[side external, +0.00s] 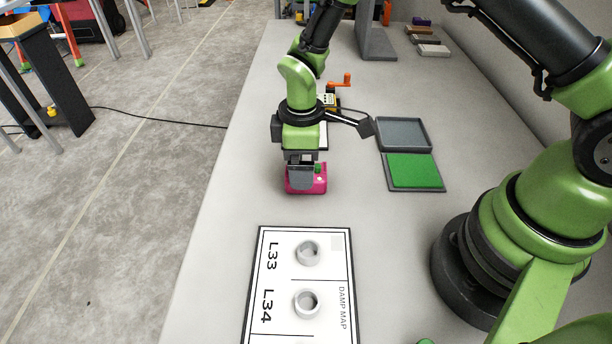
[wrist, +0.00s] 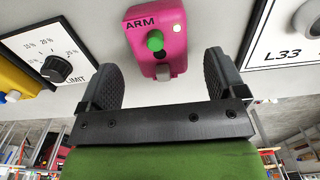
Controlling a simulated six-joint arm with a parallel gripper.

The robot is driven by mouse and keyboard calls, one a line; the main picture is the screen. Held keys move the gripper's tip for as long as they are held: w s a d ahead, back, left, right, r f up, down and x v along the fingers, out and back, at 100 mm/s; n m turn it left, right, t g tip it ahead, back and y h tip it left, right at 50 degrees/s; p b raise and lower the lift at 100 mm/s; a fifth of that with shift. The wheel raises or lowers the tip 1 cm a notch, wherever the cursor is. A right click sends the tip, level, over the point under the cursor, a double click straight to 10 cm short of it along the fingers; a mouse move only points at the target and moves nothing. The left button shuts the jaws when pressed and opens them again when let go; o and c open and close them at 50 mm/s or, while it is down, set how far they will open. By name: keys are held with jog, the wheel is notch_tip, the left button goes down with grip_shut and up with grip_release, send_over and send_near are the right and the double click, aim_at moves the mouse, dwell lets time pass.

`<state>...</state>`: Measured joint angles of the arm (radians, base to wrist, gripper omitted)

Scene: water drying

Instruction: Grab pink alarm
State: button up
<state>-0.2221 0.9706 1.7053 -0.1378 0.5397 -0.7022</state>
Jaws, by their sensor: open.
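The pink alarm (side external: 306,186) is a small pink box standing on the grey bench, left of the trays. In the wrist view the pink alarm (wrist: 158,28) shows the word ARM, a green knob, a dark spot below it and a small pale light. My gripper (side external: 302,178) is directly above the alarm in the side view and covers part of it. In the wrist view my gripper (wrist: 170,80) is open, with one dark finger on each side of the alarm's lower part. A gap shows between each finger and the pink box; contact cannot be made out.
A white damp map board (side external: 285,286) with two white rings lies in front of the alarm. A grey tray (side external: 404,120) and a green-pad tray (side external: 441,187) lie to the right.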

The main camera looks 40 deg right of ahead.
notch_tip(320, 180, down, 3)
jog(key=shift+a+f, duration=0.1)
jog(key=shift+c, duration=0.4)
jog(key=c, duration=1)
